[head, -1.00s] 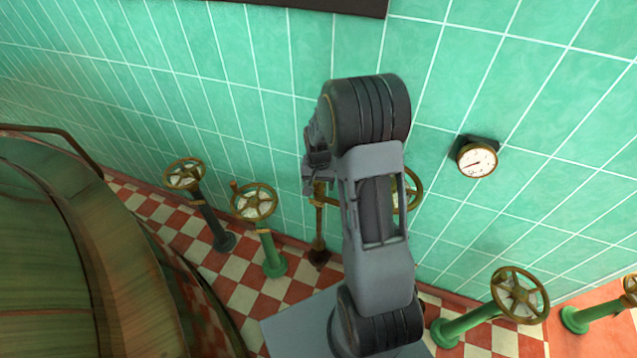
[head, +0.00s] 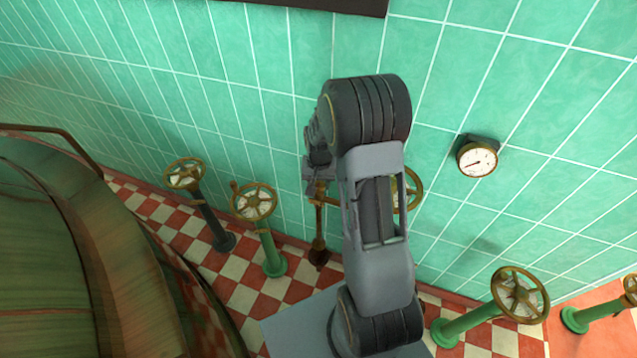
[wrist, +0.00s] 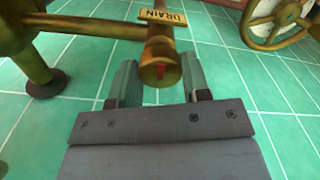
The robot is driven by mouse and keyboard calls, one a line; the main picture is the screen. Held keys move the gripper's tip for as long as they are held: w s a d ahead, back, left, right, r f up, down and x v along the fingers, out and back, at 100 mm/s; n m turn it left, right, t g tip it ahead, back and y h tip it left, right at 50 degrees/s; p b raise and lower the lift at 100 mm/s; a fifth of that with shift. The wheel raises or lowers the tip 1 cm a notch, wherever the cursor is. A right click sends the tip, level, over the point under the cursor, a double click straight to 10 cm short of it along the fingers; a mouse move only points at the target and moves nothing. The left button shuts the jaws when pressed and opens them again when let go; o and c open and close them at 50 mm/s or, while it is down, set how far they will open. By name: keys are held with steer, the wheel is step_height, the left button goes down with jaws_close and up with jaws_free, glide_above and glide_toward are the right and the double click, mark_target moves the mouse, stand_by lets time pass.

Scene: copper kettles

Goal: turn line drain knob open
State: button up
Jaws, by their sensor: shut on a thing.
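The drain knob (wrist: 160,68) is a round brass piece with a small red mark on its end, seen at the top middle of the wrist view. A tan tag reading DRAIN (wrist: 163,17) sits just beyond it. My gripper (wrist: 157,80) has one greenish-grey finger on each side of the knob and is shut on it. The knob itself cannot be made out there.
Valve handwheels on stands (head: 254,202) (head: 185,174) are left of my arm, another green one (head: 519,294) at the right. A brass wheel (head: 408,190) is partly behind my arm. A gauge (head: 477,160) is on the tiled wall. A large copper kettle (head: 60,250) fills the left.

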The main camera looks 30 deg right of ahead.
mark_target(319, 183)
steer(key=n, duration=0.6)
steer(key=shift+b, duration=0.4)
steer(key=n, duration=0.4)
steer(key=shift+n, duration=0.4)
steer(key=o, duration=0.9)
steer(key=shift+o, duration=0.2)
step_height(319, 183, up, 14)
steer(key=shift+f, duration=0.1)
